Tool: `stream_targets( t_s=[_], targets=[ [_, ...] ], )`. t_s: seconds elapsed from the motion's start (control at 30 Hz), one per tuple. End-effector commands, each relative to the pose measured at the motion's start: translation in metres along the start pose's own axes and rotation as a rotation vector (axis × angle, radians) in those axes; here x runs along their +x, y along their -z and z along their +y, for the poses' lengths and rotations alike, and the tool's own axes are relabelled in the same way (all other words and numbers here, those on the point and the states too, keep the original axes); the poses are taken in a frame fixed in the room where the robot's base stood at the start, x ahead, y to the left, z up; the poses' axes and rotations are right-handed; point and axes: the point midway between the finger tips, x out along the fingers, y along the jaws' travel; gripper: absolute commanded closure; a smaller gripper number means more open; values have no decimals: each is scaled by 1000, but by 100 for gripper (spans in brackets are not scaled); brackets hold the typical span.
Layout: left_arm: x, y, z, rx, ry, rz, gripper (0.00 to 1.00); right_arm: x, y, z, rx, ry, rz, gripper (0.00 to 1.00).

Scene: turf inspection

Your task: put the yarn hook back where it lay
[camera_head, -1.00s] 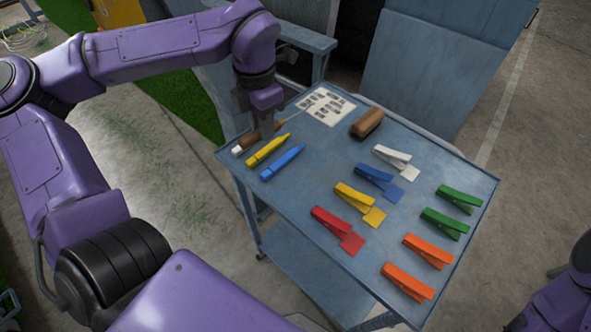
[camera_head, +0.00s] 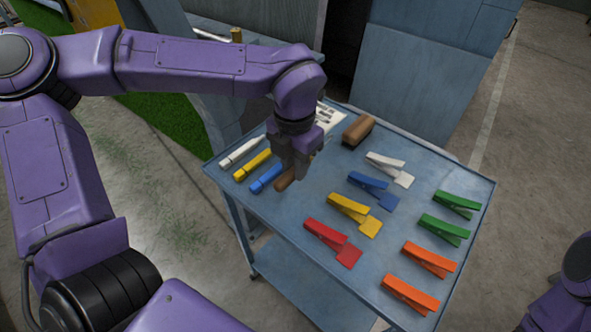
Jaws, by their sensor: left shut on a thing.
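The yarn hook (camera_head: 284,185) shows only as a short brown wooden handle end below my left gripper (camera_head: 288,173). The gripper is shut on it, at the right of the blue marker (camera_head: 264,178). My gripper and wrist hide most of the hook. I cannot tell whether the handle touches the blue-grey cart top (camera_head: 290,222) or hangs just above it. My right gripper is not in view; only a piece of my right arm shows at the lower right.
A yellow marker (camera_head: 254,165) and a white marker (camera_head: 240,153) lie left of the blue one. A brown brush-like block (camera_head: 358,130) and a partly hidden printed sheet (camera_head: 328,116) lie at the back. Red, yellow, blue, white, green and orange clips fill the right side.

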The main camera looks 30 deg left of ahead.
Motion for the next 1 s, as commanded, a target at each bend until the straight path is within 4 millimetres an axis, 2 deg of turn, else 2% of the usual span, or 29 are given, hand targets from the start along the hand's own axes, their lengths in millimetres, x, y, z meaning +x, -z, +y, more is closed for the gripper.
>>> stream_targets(
  t_s=[0.1, 0.2, 0.37, 0.53, 0.97, 1.0],
  targets=[
    [24, -14, 12, 0, 1, 6, 100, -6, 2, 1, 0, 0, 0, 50],
    [38, -24, 19, 1, 0, 4, 100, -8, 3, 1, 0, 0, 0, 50],
    [53, -33, 26, 1, 0, 4, 100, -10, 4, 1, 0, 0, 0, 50],
    [83, -36, 28, 3, 0, 3, 100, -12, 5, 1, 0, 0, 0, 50],
    [93, -36, 28, 3, 1, 1, 100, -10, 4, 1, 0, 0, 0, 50],
    [92, -36, 28, 3, 0, 1, 62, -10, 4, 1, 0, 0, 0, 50]
  ],
)
